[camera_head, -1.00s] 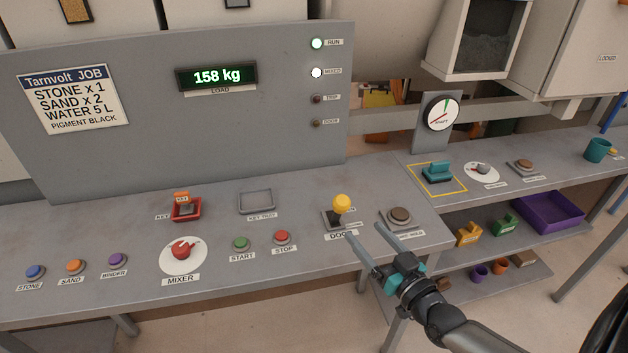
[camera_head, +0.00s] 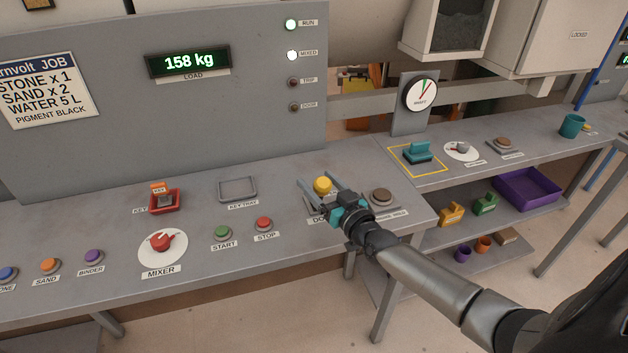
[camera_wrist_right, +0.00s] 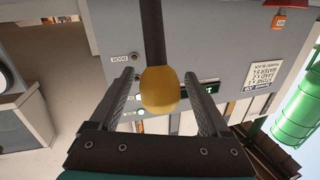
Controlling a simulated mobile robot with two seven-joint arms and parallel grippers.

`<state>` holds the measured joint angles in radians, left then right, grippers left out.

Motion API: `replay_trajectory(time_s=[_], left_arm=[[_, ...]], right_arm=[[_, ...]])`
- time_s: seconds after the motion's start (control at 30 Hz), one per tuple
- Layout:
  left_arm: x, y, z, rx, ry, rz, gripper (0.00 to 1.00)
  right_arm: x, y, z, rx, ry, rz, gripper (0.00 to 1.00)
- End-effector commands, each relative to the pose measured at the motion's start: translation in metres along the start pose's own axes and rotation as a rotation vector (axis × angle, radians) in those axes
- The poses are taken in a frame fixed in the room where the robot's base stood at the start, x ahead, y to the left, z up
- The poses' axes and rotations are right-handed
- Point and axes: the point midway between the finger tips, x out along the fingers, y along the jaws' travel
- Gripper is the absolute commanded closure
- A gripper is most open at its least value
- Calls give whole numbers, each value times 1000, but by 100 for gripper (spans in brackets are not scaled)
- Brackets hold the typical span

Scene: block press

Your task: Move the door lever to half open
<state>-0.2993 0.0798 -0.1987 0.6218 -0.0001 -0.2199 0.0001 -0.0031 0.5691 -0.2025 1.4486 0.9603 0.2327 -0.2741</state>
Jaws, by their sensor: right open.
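The door lever has a round yellow knob (camera_head: 322,185) and stands on the panel table right of the stop button. Its base and the door label are partly hidden by my gripper. My right gripper (camera_head: 318,182) is open, with one finger on each side of the knob. In the right wrist view the yellow knob (camera_wrist_right: 160,90) sits between the two open fingers, with a gap visible on both sides, and the dark lever shaft runs behind it. My left gripper is not in view.
A red stop button (camera_head: 264,223) and a green start button (camera_head: 222,232) lie left of the lever. A brown button (camera_head: 381,195) is close on its right. An empty key tray (camera_head: 238,189) lies behind to the left. The upright panel stands at the back.

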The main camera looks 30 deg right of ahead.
Motion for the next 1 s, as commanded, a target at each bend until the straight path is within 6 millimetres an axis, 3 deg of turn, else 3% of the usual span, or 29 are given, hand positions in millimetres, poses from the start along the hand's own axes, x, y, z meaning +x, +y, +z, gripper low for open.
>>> replay_trajectory(time_s=[0.23, 0.63, 1.0], left_arm=[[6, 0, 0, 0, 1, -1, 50], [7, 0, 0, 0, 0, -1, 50], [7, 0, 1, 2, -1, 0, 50]], right_arm=[[20, 0, 1, -1, 0, -1, 19], [24, 0, 1, 0, -2, -1, 21], [24, 0, 1, 0, -1, 0, 62]])
